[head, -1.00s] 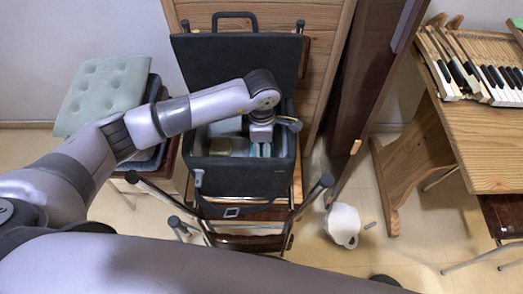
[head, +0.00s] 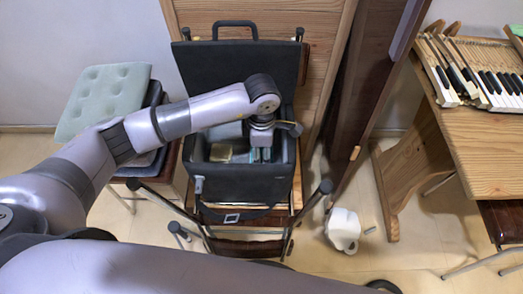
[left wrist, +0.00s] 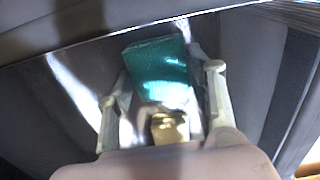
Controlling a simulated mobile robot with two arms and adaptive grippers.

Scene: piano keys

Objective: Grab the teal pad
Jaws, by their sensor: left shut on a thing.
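The teal pad (left wrist: 160,70) is a dark teal block between the two fingers of my left gripper in the left wrist view. My left gripper (head: 262,155) is shut on it and points down inside the open black case (head: 240,183). In the head view only a small teal patch shows at the fingertips, and my wrist hides the rest. I cannot tell whether the pad touches the case floor. My right gripper is not in view.
A yellowish box (head: 221,153) lies in the case, left of my gripper. The raised case lid (head: 240,62) stands behind my arm. A pale tufted cushion (head: 102,98) is at left. A white jug (head: 342,230) is on the floor.

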